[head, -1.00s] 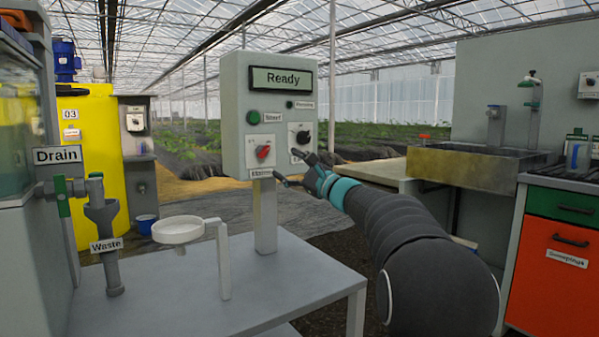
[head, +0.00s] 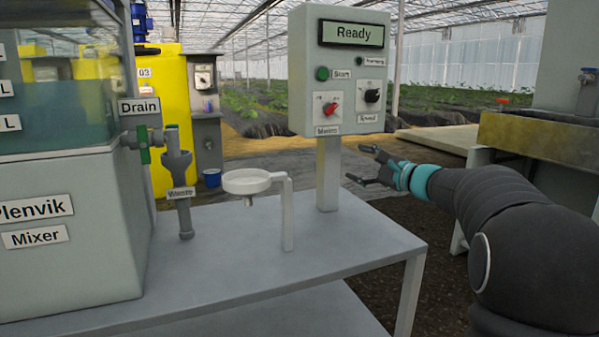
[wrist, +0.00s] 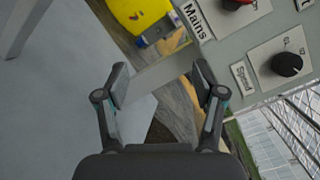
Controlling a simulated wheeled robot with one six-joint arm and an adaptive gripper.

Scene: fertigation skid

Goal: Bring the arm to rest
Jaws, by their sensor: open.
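My gripper (head: 362,165) is open and empty in the head view, to the right of the control box's post and a little below the box. In the wrist view my gripper (wrist: 160,85) shows two spread fingers with nothing between them. The grey control box (head: 300,60) reads "Ready" on its display (head: 352,34). It carries a green Start button (head: 322,73), a red Mains switch (head: 330,109) and a black Speed knob (head: 372,95). The Speed knob (wrist: 287,64) also shows in the wrist view, apart from the fingers.
A grey table (head: 330,245) bears the post, a white funnel stand (head: 247,181) and the Waste pipe (head: 183,190). The Mixer tank (head: 70,180) with its Drain valve (head: 143,142) stands left. Open ground lies below the arm.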

